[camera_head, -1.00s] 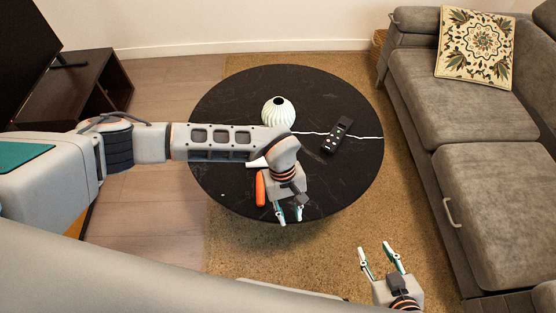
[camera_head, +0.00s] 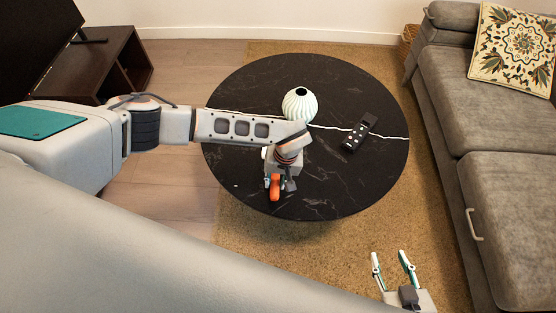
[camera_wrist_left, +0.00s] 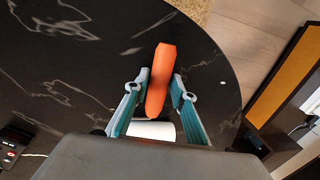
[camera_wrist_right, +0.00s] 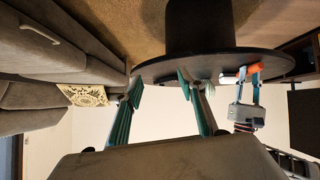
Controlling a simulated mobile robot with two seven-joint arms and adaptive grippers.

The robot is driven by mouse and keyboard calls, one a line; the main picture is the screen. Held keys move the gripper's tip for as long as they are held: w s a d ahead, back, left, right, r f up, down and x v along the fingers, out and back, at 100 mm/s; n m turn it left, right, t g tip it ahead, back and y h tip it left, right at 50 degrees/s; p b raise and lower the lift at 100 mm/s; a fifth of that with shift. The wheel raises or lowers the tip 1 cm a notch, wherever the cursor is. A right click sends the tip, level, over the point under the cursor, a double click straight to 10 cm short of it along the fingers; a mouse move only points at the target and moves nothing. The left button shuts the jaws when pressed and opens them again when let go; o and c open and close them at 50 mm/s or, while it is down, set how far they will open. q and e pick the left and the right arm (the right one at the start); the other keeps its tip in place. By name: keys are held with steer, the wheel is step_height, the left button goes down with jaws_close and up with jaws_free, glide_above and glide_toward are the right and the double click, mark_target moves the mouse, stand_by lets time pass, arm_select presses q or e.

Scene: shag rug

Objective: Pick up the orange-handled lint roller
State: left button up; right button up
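The lint roller's orange handle (camera_wrist_left: 160,80) lies between the two fingers of my left gripper (camera_wrist_left: 160,82) over the black table. The fingertips are very close to the handle on both sides; whether they press on it is unclear. A white part, likely the roller head (camera_wrist_left: 152,130), is mostly hidden by the gripper body. In the head view the orange handle (camera_head: 275,187) shows at my left gripper (camera_head: 276,186), near the table's front edge. It also shows in the right wrist view (camera_wrist_right: 255,68). My right gripper (camera_head: 392,256) is open and empty beyond the table's front right.
On the round black table (camera_head: 330,195) stand a pale ribbed vase (camera_head: 300,106) and a dark remote (camera_head: 360,132). A white line, maybe a cord, crosses the tabletop. A grey sofa (camera_head: 505,190) stands right, a dark cabinet (camera_head: 110,70) left. The table's front right is clear.

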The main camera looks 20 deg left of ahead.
arm_select(q)
jaws_close()
steer(key=shift+r, duration=0.1)
